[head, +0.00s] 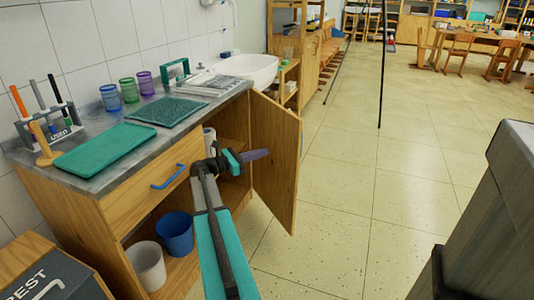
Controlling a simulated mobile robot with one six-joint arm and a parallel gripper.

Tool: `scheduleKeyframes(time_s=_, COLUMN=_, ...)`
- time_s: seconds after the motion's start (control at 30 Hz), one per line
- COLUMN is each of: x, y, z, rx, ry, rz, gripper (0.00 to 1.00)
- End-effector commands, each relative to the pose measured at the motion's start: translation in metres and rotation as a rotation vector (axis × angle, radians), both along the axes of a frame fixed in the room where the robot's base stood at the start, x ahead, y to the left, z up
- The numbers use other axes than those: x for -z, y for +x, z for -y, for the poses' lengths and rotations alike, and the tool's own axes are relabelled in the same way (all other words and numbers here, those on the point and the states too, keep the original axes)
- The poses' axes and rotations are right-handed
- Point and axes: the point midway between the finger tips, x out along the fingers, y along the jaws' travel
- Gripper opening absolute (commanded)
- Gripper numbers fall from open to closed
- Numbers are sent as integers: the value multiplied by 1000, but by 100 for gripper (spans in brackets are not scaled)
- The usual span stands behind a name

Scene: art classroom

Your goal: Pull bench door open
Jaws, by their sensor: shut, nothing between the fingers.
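The bench (88,200) stands at the left against the tiled wall, with a grey top and a wooden front. Its wooden door (275,160) stands swung well out from the cabinet on the right side. The open cabinet shows a shelf, a blue bucket (175,234) and a white bucket (146,265). My arm reaches up from the bottom of the view to the opening. My gripper (256,155) is shut and empty, in front of the door's inner face. I cannot tell whether it touches the door. The door's handle is not visible.
A drawer with a blue handle (168,176) is shut above the opening. A teal tray (103,151), cups and a marker rack (48,122) are on the bench top. A dark grey block (490,220) stands at the right. The tiled floor (345,200) between is clear.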

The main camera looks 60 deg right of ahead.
Motion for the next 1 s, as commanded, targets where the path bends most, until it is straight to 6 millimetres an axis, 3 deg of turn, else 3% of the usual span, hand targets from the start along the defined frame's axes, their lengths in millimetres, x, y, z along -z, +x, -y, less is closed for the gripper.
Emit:
scheduleKeyframes(time_s=0.7, x=2, y=-58, z=79, rx=3, ry=0, rz=0, gripper=0)
scheduleKeyframes(time_s=1.0, x=1, y=-75, z=103, rx=2, ry=-1, rz=1, gripper=0)
